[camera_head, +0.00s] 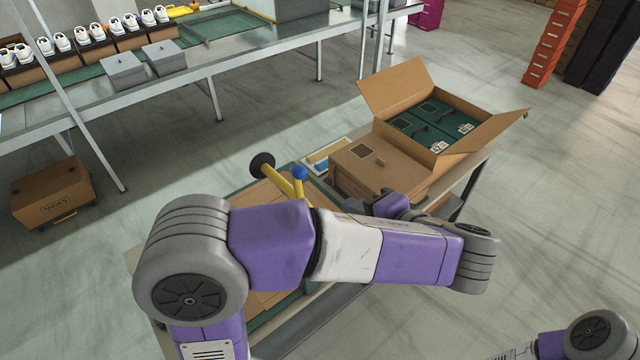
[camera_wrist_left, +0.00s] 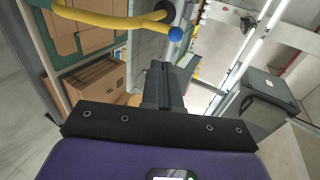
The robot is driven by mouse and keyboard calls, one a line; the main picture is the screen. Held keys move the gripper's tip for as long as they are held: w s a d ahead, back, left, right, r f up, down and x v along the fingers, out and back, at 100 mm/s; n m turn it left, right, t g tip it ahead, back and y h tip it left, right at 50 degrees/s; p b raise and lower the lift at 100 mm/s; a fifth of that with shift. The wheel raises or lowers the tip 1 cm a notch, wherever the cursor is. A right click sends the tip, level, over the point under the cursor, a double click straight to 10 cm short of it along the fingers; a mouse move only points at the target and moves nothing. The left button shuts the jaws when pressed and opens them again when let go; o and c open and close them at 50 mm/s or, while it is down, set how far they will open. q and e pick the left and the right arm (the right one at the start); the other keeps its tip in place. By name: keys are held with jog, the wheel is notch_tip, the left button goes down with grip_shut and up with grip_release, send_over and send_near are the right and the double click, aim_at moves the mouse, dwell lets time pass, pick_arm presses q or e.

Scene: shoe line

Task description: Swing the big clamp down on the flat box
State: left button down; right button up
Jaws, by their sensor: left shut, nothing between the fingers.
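The big clamp (camera_head: 284,181) is a yellow bar with a black round pad and a blue knob. It stands over the far part of the flat box (camera_head: 262,199), which lies in a green frame; my arm hides the clamp's lower part and much of the box. The pad looks raised off the box. My left gripper (camera_head: 354,206) is partly hidden behind my own arm, to the right of the clamp. In the left wrist view the left gripper (camera_wrist_left: 160,67) is shut and empty, just below the blue knob of the clamp (camera_wrist_left: 110,18), apart from it. My right gripper is out of view.
Closed brown cartons (camera_head: 375,175) and an open carton (camera_head: 405,90) with green boxes stand right of the clamp. A small tray (camera_head: 325,155) lies between. A conveyor (camera_head: 215,62) with white shoes (camera_head: 90,33) and grey boxes (camera_head: 123,71) runs behind. A brown box (camera_head: 50,195) sits at left.

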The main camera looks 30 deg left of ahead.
pick_arm(q)
jog(key=r+x, duration=0.1)
jog(key=x, duration=1.2)
jog(key=shift+w+a+r+p, duration=0.3)
jog(key=shift+a+p, duration=0.1)
jog(key=shift+a, duration=0.2)
